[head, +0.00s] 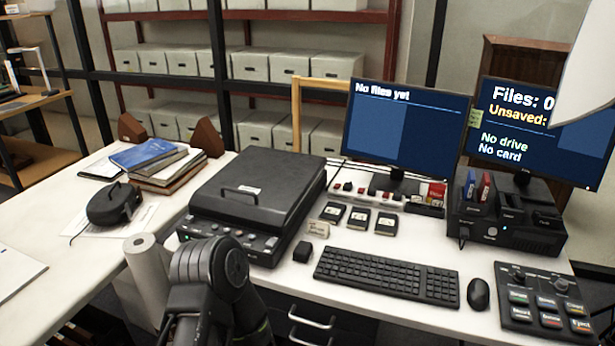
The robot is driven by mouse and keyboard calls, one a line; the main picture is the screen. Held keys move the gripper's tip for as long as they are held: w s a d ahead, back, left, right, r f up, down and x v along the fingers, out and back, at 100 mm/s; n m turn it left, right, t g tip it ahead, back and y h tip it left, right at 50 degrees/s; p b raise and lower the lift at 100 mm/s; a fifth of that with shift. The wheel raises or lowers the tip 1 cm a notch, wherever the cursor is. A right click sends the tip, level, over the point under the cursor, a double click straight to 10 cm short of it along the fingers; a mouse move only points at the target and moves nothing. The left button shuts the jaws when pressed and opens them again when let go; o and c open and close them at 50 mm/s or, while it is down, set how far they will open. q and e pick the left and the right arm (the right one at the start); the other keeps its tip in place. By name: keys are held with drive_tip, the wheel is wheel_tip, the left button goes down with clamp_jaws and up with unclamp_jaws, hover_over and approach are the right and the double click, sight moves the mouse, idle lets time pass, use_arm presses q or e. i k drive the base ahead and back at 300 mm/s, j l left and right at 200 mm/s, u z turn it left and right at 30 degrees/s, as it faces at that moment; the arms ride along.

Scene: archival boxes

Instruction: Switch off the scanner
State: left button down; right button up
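The scanner (258,183) is a wide black flatbed unit with its lid down, on the white desk left of the keyboard. A handle sits on the lid. Its front panel (262,245) carries several small buttons, and a faint greenish spot shows at the panel's left end. Part of one of my arms, a dark jointed link, rises from the bottom edge in front of the scanner and hides a little of the panel's lower edge. Neither gripper's fingers can be seen.
Right of the scanner are a small black cube (302,251), cartridges, a power strip (347,190), a keyboard (387,275), a mouse (478,293) and a button box (546,304). Two lit monitors (405,135) stand behind. A paper roll (147,272) stands left of my arm.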

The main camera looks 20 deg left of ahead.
sight(272, 241)
drive_tip(key=u, duration=1)
drive_tip(key=i+l, duration=0.2)
drive_tip(key=i, duration=0.15)
